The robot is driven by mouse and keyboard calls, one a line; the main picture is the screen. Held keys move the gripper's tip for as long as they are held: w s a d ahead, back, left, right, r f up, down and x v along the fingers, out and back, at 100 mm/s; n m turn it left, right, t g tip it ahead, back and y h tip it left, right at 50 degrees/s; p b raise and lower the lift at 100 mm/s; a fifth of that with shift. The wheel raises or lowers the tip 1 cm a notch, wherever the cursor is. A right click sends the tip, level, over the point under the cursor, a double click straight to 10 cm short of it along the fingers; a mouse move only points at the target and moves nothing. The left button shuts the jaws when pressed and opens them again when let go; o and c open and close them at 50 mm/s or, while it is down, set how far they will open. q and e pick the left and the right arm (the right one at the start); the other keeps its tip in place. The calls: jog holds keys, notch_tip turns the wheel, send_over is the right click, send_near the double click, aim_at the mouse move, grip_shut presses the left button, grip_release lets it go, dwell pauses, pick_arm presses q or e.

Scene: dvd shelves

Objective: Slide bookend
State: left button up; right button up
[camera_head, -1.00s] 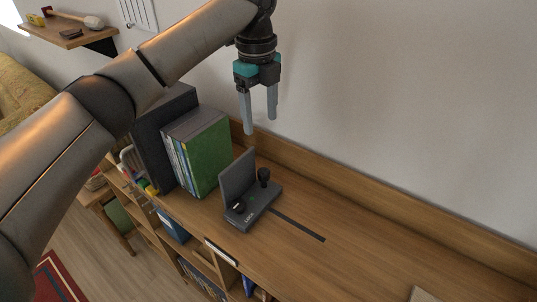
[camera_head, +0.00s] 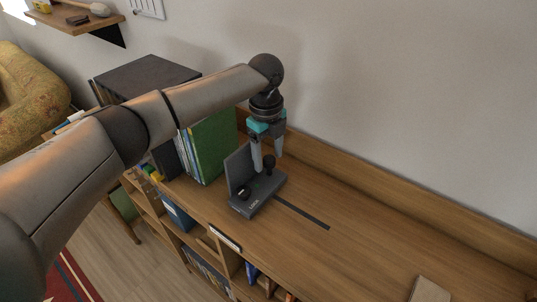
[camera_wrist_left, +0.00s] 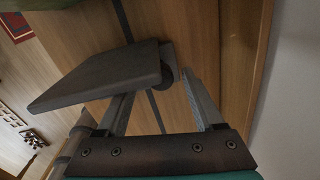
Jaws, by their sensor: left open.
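The dark grey bookend (camera_head: 261,197), an upright plate on a flat base with a small lock knob and a taller black knob (camera_head: 268,163), stands on the wooden shelf top. It is right of the green book (camera_head: 213,146). My left gripper (camera_head: 267,162) is open and pointed down over the rear of the base, close to the taller knob. In the left wrist view, the bookend's plate (camera_wrist_left: 98,80) covers part of one finger, and the knob (camera_wrist_left: 169,70) shows between the fingers. I cannot tell whether they touch it. My right gripper is not in view.
A dark slot (camera_head: 302,212) runs right from the bookend along the shelf top (camera_head: 370,240). Several books and a dark box (camera_head: 146,73) stand to its left. A low back ledge (camera_head: 390,190) meets the wall. The surface to the right is mostly clear, with a pale object (camera_head: 430,290) at the front.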

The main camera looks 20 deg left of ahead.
pick_arm(q)
grip_shut()
dwell(0.6)
dwell(0.9)
